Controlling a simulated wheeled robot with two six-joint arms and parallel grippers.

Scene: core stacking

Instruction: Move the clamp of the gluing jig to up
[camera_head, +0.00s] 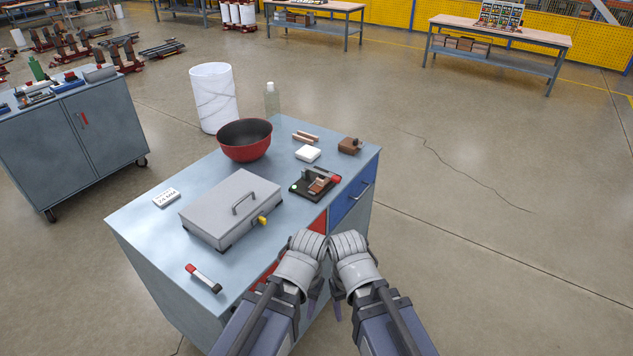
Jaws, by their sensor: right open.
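My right gripper (348,242) is open and empty, in front of the bench and nearer to me than the jig. My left gripper (309,242) is beside it, apart from the jig; its fingers are too unclear to tell their opening.
Floor to the right is clear.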

